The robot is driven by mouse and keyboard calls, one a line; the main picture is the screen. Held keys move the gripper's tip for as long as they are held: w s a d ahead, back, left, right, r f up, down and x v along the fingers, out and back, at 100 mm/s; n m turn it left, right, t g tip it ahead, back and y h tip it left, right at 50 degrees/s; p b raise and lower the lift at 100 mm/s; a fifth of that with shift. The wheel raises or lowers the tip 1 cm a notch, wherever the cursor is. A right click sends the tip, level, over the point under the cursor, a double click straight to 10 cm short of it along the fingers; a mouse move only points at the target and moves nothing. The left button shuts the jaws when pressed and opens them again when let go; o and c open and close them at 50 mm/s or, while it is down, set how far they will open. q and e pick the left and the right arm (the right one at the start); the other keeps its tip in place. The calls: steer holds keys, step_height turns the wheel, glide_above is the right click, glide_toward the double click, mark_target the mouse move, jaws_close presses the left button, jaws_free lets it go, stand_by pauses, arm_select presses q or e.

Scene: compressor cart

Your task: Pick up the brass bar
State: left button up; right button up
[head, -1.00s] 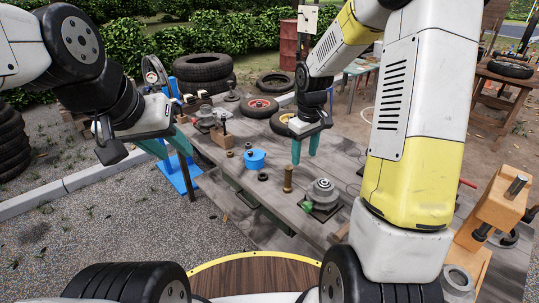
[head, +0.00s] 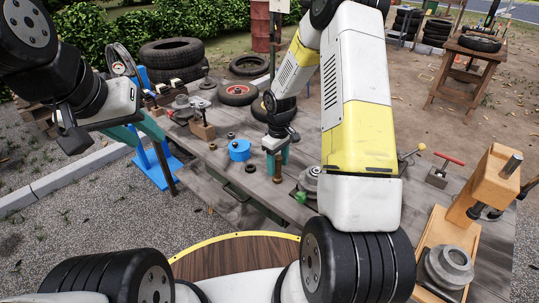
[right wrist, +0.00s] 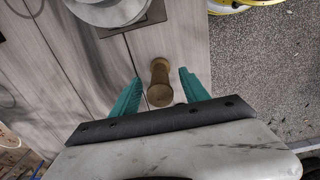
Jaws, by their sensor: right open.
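The brass bar (right wrist: 160,84) is a short brassy cylinder with wider ends, standing upright on the grey plank bench. In the right wrist view it stands between the two teal fingers of my right gripper (right wrist: 160,92), with a visible gap on each side. In the head view the right gripper (head: 277,163) is over the bench, and the bar (head: 278,170) shows partly between its fingers. The right gripper is open and holds nothing. My left gripper (head: 138,132) is at the left, beyond the bench edge, its teal fingers apart and nothing seen between them.
A grey round fixture (head: 308,180) on a dark plate stands close to the right of the bar. A blue pot (head: 239,150) and small dark rings lie to its left. A wooden clamp stand (head: 495,185) is at the right.

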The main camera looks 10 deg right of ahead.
steer(key=shift+f, duration=0.2)
jaws_close()
stand_by(1.3)
